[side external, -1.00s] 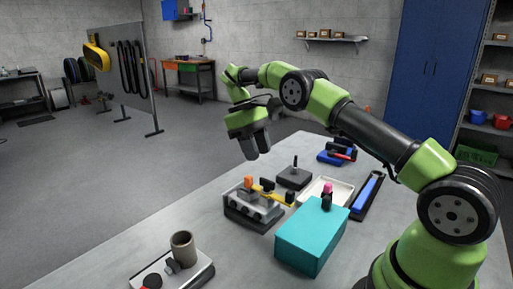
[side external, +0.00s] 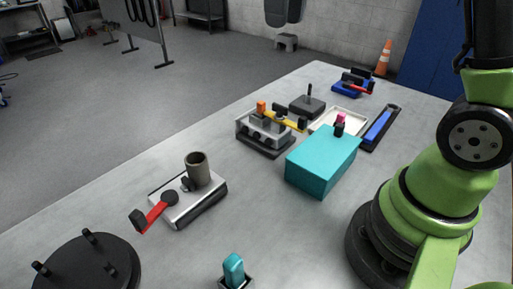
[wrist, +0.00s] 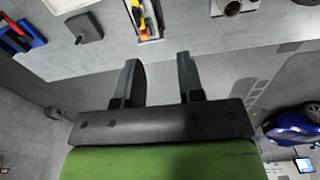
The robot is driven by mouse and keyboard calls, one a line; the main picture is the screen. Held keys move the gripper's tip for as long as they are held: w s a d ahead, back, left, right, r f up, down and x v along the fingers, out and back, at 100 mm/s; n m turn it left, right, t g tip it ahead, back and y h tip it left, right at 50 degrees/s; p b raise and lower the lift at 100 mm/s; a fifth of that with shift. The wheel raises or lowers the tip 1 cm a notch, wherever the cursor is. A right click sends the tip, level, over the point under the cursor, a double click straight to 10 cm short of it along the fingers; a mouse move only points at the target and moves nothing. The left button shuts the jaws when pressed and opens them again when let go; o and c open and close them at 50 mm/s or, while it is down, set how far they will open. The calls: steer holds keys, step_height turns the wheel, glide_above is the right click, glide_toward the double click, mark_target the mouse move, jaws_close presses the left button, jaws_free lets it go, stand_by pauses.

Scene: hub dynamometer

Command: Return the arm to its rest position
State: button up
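My gripper (wrist: 157,60) shows in the wrist view with its two dark fingers apart and nothing between them. It is well above the floor and beyond the bench's edge. In the side view two dark finger-like shapes at the top edge (side external: 284,12) look like its fingertips; the rest of the hand is out of frame. My arm rises at the right of that view and leaves through the top.
On the grey bench (side external: 110,205) stand a teal box (side external: 320,165), a fixture with a yellow lever (side external: 265,132), a clamp block with a red handle (side external: 190,198) and a black disc (side external: 85,268). An orange cone (side external: 384,58) stands behind.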

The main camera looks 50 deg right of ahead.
steer(key=s+a+m+t+y, duration=0.1)
steer(key=s+a+t, duration=0.2)
steer(key=s, duration=0.5)
steer(key=s+a+m+t+y, duration=0.1)
steer(key=s+a+m+t, duration=0.1)
steer(key=s, duration=0.5)
steer(key=shift+s+a+f+m+t, duration=0.3)
steer(key=shift+s+a+f+t, duration=0.1)
steer(key=shift+a+t, duration=0.4)
